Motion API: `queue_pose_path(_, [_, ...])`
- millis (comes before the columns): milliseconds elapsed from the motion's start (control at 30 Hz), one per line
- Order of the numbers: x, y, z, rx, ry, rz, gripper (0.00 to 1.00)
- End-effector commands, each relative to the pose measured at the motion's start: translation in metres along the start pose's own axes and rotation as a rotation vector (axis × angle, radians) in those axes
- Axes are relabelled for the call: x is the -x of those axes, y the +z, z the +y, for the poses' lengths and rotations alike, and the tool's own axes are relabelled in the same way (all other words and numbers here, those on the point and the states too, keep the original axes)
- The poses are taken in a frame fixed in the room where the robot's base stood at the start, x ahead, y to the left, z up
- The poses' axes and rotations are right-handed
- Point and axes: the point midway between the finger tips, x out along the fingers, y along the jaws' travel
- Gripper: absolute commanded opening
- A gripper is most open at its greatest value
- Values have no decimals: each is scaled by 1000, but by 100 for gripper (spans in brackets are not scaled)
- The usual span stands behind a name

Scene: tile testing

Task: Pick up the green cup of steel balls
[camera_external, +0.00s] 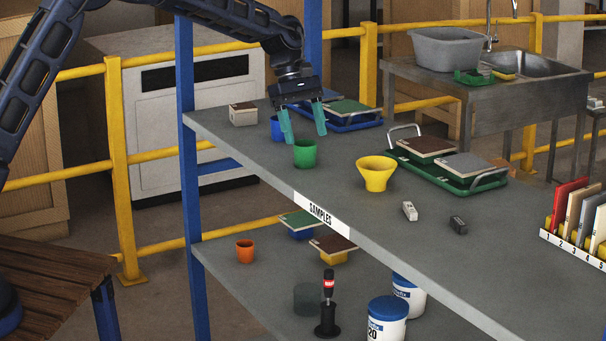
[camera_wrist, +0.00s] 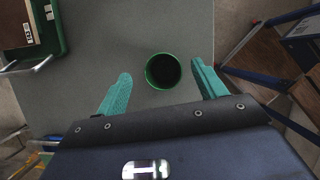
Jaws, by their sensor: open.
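The green cup (camera_external: 305,154) stands upright on the grey upper shelf, near its front left part. In the wrist view the green cup (camera_wrist: 163,71) is seen from above; its inside is dark and I cannot make out the balls. My gripper (camera_external: 304,126) has two teal fingers and is open above and close to the cup. In the wrist view my gripper (camera_wrist: 158,85) has one finger on each side of the cup, with the cup slightly forward of the line between the fingertips. No contact shows.
A blue cup (camera_external: 277,129) stands just behind the gripper. A yellow funnel-shaped cup (camera_external: 376,174) is to the right. The shelf's front edge, with the SAMPLES label (camera_external: 320,210), is close by.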

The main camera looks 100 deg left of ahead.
Motion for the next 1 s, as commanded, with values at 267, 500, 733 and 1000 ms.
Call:
queue_pose_path(267, [-20,-5,-2,1,-2,-1,70])
queue_pose_path(500, [-51,-8,-3,0,-1,-1,70])
queue_pose_path(733, [-55,-8,-2,-1,1,0,70])
queue_pose_path(1000, [-55,-8,-2,-1,1,0,27])
